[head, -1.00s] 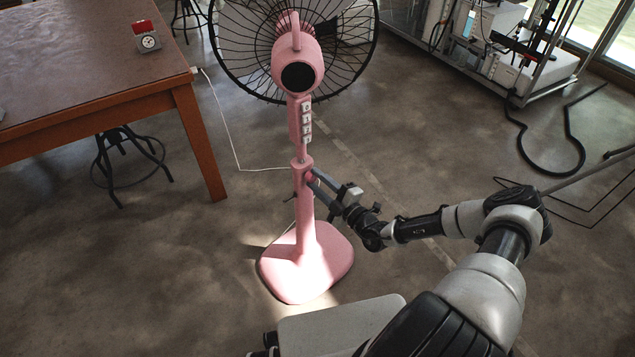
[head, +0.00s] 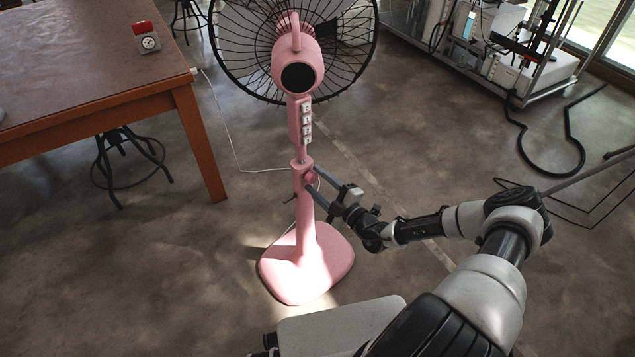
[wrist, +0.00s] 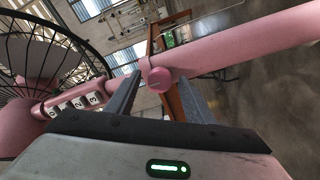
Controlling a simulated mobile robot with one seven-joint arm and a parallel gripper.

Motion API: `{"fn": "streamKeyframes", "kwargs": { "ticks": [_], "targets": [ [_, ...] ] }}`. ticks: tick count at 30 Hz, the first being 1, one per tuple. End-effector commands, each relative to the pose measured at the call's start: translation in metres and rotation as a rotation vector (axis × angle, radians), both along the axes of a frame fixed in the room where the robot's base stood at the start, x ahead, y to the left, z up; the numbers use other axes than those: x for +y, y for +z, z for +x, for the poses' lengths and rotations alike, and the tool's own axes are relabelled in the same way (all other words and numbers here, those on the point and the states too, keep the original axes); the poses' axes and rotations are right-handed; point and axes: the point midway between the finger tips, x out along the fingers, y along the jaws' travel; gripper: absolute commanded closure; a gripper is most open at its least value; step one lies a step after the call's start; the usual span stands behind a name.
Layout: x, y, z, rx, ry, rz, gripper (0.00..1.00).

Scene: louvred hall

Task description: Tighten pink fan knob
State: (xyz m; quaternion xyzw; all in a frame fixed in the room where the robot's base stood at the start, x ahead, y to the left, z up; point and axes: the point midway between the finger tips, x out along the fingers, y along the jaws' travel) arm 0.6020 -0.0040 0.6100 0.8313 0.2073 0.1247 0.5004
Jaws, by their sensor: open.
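The pink fan (head: 307,240) stands upright on its round-cornered base, with a dark wire cage at the top and white buttons on its column. The pink fan knob (wrist: 160,79) sticks out from the side of the column; in the head view the knob (head: 311,178) is small and partly beside my fingers. My gripper (head: 315,183) is at the column from the right. In the wrist view my gripper (wrist: 158,98) is open, with one finger on each side of the knob. I see gaps between the knob and both fingers.
A wooden table (head: 90,98) with a small red-topped dial device (head: 147,38) stands at the left, a dark stool (head: 128,160) under it. A white cord (head: 236,150) runs from table to fan. A metal cart (head: 505,50) stands back right; dark tubing (head: 550,170) lies before it.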

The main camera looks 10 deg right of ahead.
Motion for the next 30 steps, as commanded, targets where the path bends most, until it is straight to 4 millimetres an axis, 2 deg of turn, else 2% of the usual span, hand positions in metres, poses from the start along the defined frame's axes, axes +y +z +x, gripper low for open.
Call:
{"fn": "streamKeyframes", "kwargs": {
  "ticks": [5,8,21,25,30],
  "targets": [
    [-0.003,0.001,-0.004,0.0,-0.001,-0.001,0.52],
    [-0.009,0.001,-0.016,0.001,-0.001,-0.002,0.52],
    [-0.059,0.002,-0.108,0.002,-0.004,-0.001,0.52],
    [-0.07,0.001,-0.13,0.001,-0.002,0.0,0.52],
    [-0.079,0.001,-0.148,-0.001,-0.001,-0.001,0.52]
  ]
}}
